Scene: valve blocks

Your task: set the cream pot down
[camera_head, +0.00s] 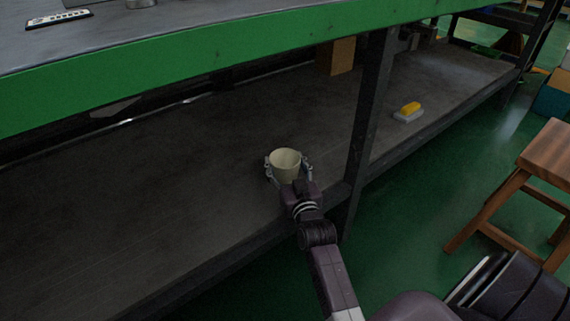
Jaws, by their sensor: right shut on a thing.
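The cream pot (285,165) is upright in the head view, over the dark lower shelf (130,210) under the green-edged bench. My right gripper (289,169) has one finger on each side of the pot and is shut on it. I cannot tell whether the pot's base touches the shelf, as the gripper's palm and wrist hide its lower front. My left gripper is not in view.
A dark upright post (368,110) stands right of the pot at the shelf's front. A yellow-topped block (409,110) and a brown box (337,56) are farther back. The green bench edge (200,60) overhangs. The shelf left of the pot is clear. A wooden stool (545,165) stands right.

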